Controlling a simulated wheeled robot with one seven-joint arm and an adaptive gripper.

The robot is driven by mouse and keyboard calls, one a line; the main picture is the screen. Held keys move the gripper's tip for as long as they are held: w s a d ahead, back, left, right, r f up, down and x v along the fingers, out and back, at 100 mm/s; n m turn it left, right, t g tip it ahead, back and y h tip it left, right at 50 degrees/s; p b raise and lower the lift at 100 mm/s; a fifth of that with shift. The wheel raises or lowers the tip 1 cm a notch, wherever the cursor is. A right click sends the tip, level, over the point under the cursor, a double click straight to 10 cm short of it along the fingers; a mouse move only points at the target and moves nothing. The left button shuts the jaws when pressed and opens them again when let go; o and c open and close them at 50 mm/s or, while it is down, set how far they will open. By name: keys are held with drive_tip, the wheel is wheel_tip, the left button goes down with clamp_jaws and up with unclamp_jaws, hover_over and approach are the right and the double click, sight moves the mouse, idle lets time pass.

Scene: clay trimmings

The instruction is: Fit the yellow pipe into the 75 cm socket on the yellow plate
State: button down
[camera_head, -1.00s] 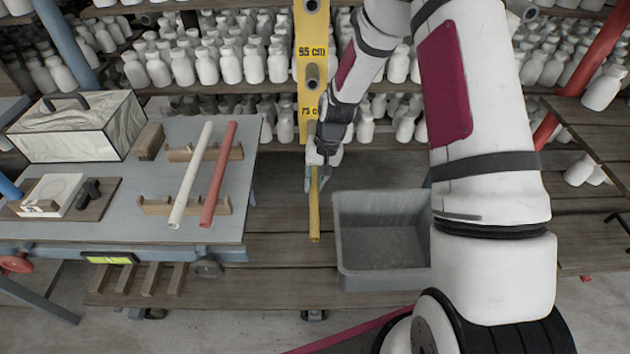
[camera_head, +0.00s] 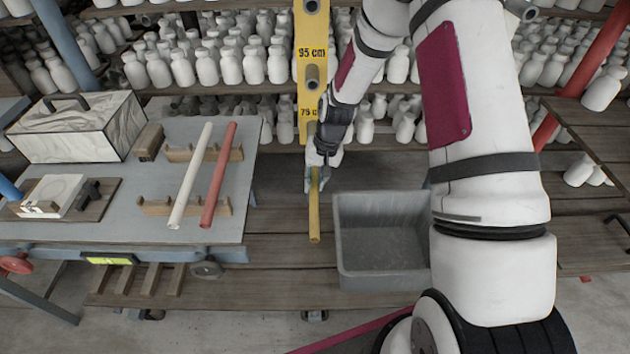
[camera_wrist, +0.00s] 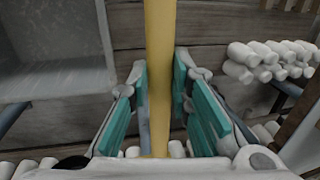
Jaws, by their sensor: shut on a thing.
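The yellow pipe (camera_head: 315,215) points away from me, its near end hanging free over the wooden boards. My gripper (camera_head: 315,182) is shut on the yellow pipe, and in the wrist view the teal finger pads stand on either side of the pipe (camera_wrist: 160,60). The yellow plate (camera_head: 311,30) stands upright at the back, with a 95 cm label above a grey socket (camera_head: 312,74) and a partly covered 75 cm label below. My wrist hides much of the 75 cm socket area. I cannot tell whether the pipe's far end is in the socket.
A grey bin (camera_head: 385,280) is just right of the pipe. A table (camera_head: 120,225) on the left holds a white pipe (camera_head: 190,175) and a red pipe (camera_head: 218,175) on wooden rests. Shelves of white bottles (camera_head: 255,66) fill the back.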

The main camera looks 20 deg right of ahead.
drive_tip(key=shift+w+d+b, duration=0.5)
drive_tip(key=shift+w+b, duration=0.55)
drive_tip(key=shift+w, duration=0.55)
drive_tip(key=shift+w+d+b, duration=0.55)
drive_tip(key=shift+w+b, duration=0.5)
drive_tip(key=shift+w, duration=0.55)
drive_tip(key=shift+w+d+b, duration=0.5)
drive_tip(key=shift+w+b, duration=0.55)
drive_tip(key=shift+w, duration=0.55)
drive_tip(key=c, duration=1.4)
unclamp_jaws()
wheel_tip(320, 180, up, 12)
drive_tip(key=d, duration=0.2)
drive_tip(key=shift+s, duration=0.35)
drive_tip(key=shift+d, duration=0.1)
drive_tip(key=s+a+r+n+t+h+p, duration=0.1)
drive_tip(key=s+a+r+p, duration=0.1)
drive_tip(key=s+r, duration=0.7)
drive_tip(key=s+a+r+n+t+h+p, duration=0.1)
drive_tip(key=s+a+r+p, duration=0.15)
drive_tip(key=s+r, duration=0.65)
drive_tip(key=s+r+p, duration=0.2)
drive_tip(key=s+r, duration=0.2)
drive_tip(key=s, duration=0.7)
drive_tip(key=s+r+n+t+p, duration=0.1)
drive_tip(key=s+r+p, duration=0.2)
drive_tip(key=s, duration=0.9)
drive_tip(key=shift+a+r+n+t, duration=0.3)
drive_tip(key=shift+a+r, duration=0.15)
drive_tip(key=shift+r, duration=0.1)
